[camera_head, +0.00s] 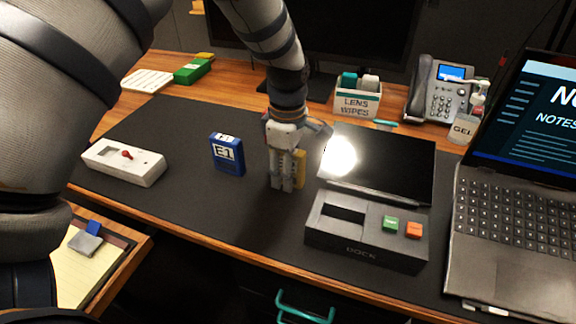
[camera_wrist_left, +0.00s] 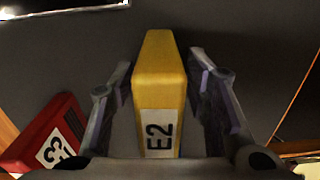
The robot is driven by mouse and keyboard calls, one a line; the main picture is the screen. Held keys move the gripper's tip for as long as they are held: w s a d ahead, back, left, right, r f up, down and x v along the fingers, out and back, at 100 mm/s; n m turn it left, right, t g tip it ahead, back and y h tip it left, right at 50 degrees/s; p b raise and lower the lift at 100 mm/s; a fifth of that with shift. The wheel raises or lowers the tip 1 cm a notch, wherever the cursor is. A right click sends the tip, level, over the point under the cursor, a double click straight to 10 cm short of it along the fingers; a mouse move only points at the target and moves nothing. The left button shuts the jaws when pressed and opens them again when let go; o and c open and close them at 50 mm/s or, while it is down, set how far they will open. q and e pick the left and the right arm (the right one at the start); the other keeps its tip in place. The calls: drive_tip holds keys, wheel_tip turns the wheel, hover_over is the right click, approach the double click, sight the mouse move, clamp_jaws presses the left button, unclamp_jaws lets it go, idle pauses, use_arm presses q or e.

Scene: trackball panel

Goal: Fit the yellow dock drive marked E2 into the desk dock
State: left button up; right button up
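The yellow drive (camera_head: 300,168) stands on the dark mat, partly hidden behind my left gripper in the head view. In the left wrist view the yellow drive (camera_wrist_left: 158,105) shows its E2 label and lies between the two fingers. My left gripper (camera_head: 283,185) points down at it; in the wrist view the left gripper (camera_wrist_left: 160,75) appears open, with dark gaps beside the drive. The desk dock (camera_head: 330,235) sits to the right of the gripper, with a dark rectangular slot (camera_head: 343,212) that looks empty. My right gripper is not in view.
A blue E1 drive (camera_head: 228,155) stands left of the gripper. A dark glossy panel (camera_head: 390,165) is behind the dock; a laptop (camera_head: 510,190) is right. A white device (camera_head: 124,163) lies left.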

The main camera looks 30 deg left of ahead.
use_arm(q)
clamp_jaws()
drive_tip(key=shift+r, duration=0.1)
